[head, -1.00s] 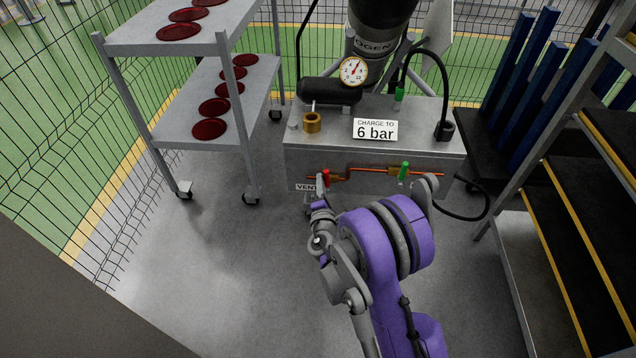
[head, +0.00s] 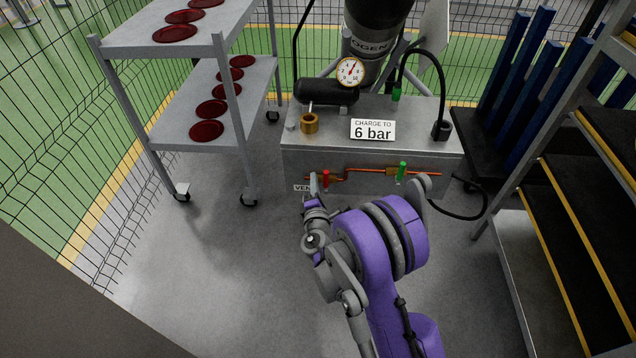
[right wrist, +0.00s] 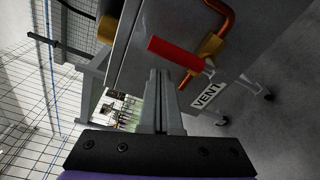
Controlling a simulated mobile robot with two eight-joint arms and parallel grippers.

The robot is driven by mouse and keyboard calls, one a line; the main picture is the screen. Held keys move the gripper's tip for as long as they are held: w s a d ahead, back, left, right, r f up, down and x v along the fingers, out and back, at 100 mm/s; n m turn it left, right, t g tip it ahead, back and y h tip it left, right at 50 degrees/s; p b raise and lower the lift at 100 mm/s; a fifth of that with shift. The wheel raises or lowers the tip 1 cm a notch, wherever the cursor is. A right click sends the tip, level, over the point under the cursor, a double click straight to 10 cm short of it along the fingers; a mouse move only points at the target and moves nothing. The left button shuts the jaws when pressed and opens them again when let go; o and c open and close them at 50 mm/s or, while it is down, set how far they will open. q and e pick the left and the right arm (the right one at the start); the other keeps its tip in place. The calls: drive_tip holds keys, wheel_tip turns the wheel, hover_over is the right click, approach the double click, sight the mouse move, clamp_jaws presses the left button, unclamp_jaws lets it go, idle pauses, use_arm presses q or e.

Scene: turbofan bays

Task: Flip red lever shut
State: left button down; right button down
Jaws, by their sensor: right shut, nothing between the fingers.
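The red lever (head: 326,180) sits on the left valve of the orange pipe, on the front of the grey cabinet. It stands upright, across the pipe's run. In the right wrist view the red lever (right wrist: 175,53) lies just beyond my fingertips, beside the brass valve body (right wrist: 211,44). My right gripper (head: 313,180) is just left of the lever in the head view. Its fingers (right wrist: 159,74) are together and empty; whether they touch the lever cannot be told. My left gripper is not in view.
A green lever (head: 401,171) stands on the same pipe to the right. The VENT label (right wrist: 206,96) is near the red lever. A grey cart with dark red discs (head: 240,95) stands left, a shelf rack (head: 560,230) right.

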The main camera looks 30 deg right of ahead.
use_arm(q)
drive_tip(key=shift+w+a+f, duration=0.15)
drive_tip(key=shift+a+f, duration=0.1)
use_arm(e)
drive_tip(key=a+v, duration=0.2)
drive_tip(key=v, duration=0.7)
drive_tip(key=shift+w+f, duration=0.25)
drive_tip(key=shift+f, duration=0.05)
